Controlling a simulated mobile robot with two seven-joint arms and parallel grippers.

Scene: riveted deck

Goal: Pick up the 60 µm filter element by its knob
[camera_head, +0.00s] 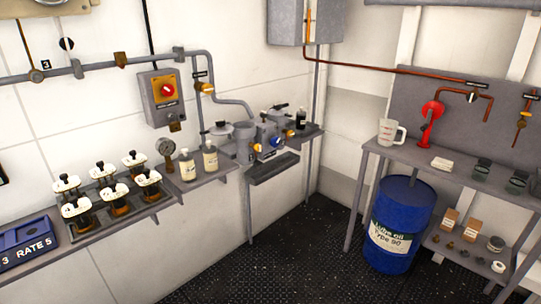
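No element with a readable 60 µm mark shows, so I cannot tell which thing it is. Several amber-bottomed pieces with white tops and dark knobs, one of them the front-middle piece (117,205), stand upright in two rows on a grey tray (88,238) at the left. Any marks on their tops are too small to read. Neither of my grippers is in view.
A blue box (27,244) is at far left. A blue drum (401,215) stands under the right bench (460,180). The dark floor (290,240) between is clear.

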